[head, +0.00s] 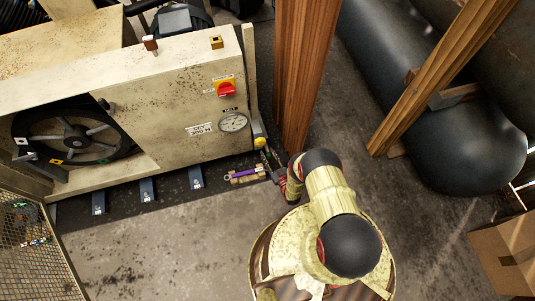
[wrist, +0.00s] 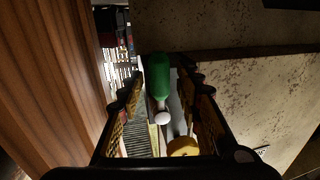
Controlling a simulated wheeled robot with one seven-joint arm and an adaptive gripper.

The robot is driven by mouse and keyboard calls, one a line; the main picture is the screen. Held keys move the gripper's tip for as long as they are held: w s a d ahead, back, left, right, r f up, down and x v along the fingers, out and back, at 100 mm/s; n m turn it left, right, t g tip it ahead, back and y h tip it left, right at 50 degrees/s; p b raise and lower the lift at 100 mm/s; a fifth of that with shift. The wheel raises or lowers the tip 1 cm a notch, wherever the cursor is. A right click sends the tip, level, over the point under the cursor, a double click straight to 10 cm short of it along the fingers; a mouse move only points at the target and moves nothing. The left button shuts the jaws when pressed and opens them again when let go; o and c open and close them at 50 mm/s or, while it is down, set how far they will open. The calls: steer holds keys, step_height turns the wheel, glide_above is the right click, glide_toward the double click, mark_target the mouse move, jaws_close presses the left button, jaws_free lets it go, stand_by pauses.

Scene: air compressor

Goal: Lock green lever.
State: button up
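The green lever (wrist: 158,76) shows in the wrist view as a rounded green handle near the middle, with a pale round end below it. My gripper (wrist: 165,82) is open, with one finger to the left of the lever and one to the right. Gaps show on both sides, and I cannot tell whether the lever lies fully between the fingertips or a little beyond them. A yellow round part (wrist: 183,147) sits lower, between the fingers. In the head view my gripper (head: 272,166) is at the right end of the compressor (head: 175,85); the lever is not clear there.
The compressor panel carries a red switch (head: 227,89) and a gauge (head: 233,122). A wooden post (head: 300,75) stands close to the right of my gripper. A purple-handled tool (head: 245,174) lies on a small block. A cardboard box (head: 507,255) is at right; front floor is clear.

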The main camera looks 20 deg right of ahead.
steer(key=shift+c, duration=1.2)
jaws_close()
